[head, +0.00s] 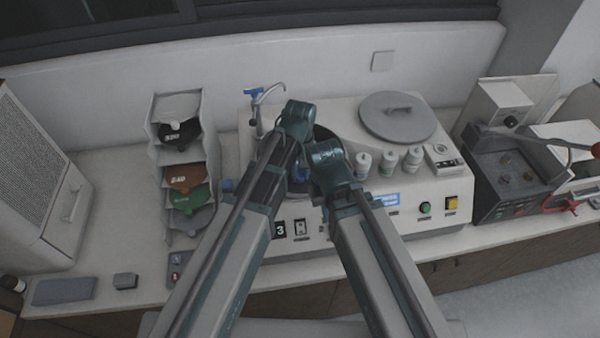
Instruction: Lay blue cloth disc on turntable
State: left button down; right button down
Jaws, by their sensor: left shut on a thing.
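A small patch of blue, which looks like the blue cloth disc (301,173), shows between my two arms, low over the dark round bowl (322,133) of the polishing machine. My left gripper (298,160) points down there and is shut on it; the fingers are mostly hidden by my arms. The turntable itself lies inside the bowl and is largely covered, so I cannot tell whether the disc touches it. My right arm's wrist is beside the bowl on the right; its gripper fingers are hidden behind it.
A grey round lid (398,116) lies on the machine's right, behind several small bottles (388,162). A tap (262,104) stands at the bowl's back left. A rack (180,155) of labelled discs stands left. A dark press-like device (508,170) stands right.

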pick_arm(q)
jog(key=shift+f, duration=0.1)
jog(key=c, duration=0.6)
grip_release()
jog(key=shift+o, duration=0.2)
notch_tip(320, 180, up, 14)
jog(key=p, duration=1.3)
jog(key=shift+p, duration=0.35)
jog(key=shift+f, duration=0.1)
